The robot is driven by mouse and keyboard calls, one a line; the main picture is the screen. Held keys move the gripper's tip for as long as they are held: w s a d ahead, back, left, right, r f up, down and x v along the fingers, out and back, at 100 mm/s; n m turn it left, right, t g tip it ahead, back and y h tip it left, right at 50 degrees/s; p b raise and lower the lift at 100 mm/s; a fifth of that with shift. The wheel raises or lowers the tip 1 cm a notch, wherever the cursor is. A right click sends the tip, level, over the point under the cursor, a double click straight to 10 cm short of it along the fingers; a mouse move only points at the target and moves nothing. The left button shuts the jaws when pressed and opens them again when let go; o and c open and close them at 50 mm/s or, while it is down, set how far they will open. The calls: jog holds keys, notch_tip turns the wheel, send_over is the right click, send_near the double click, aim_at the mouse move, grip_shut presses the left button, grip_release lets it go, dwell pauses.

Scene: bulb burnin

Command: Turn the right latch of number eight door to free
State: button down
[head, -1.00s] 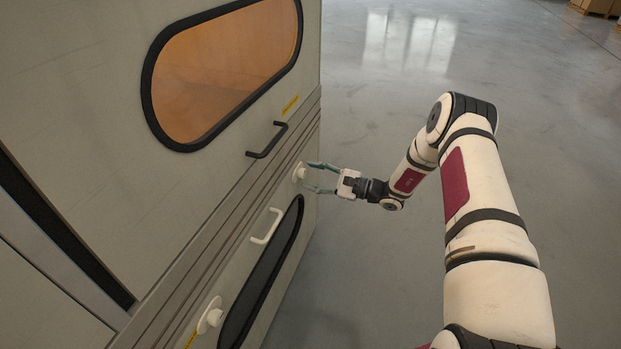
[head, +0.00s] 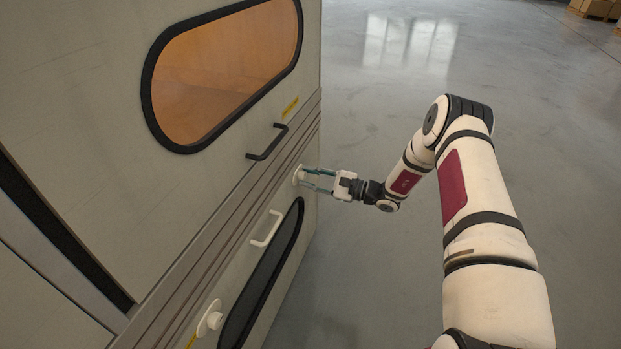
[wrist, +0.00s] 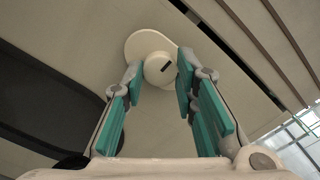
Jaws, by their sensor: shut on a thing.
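The right latch (head: 298,175) is a cream round knob on a rounded plate, at the right end of the lower door. In the wrist view the latch knob (wrist: 160,68) shows a short dark slot mark on its face. My gripper (head: 308,178) is at this latch, and its teal-padded fingers (wrist: 158,80) stand on either side of the knob, shut on it. The lower door (head: 236,258) has a cream handle (head: 267,228) and a dark oval window (head: 262,275). The left latch (head: 210,318) is a similar cream knob lower left. No number eight is legible.
An upper door with an orange oval window (head: 225,70) and a black handle (head: 267,141) is above, with ridged rails between. Open grey floor (head: 390,100) lies to the right. Boxes (head: 592,8) stand far off at top right.

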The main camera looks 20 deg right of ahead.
jog(key=m, duration=0.4)
jog(key=shift+m, duration=0.4)
jog(key=m, duration=0.4)
jog(key=shift+m+p, duration=0.3)
jog(key=m, duration=0.4)
jog(key=shift+s+m+p, duration=0.1)
jog(key=shift+m+p, duration=0.25)
jog(key=shift+m, duration=1.85)
jog(key=c, duration=1.3)
grip_release()
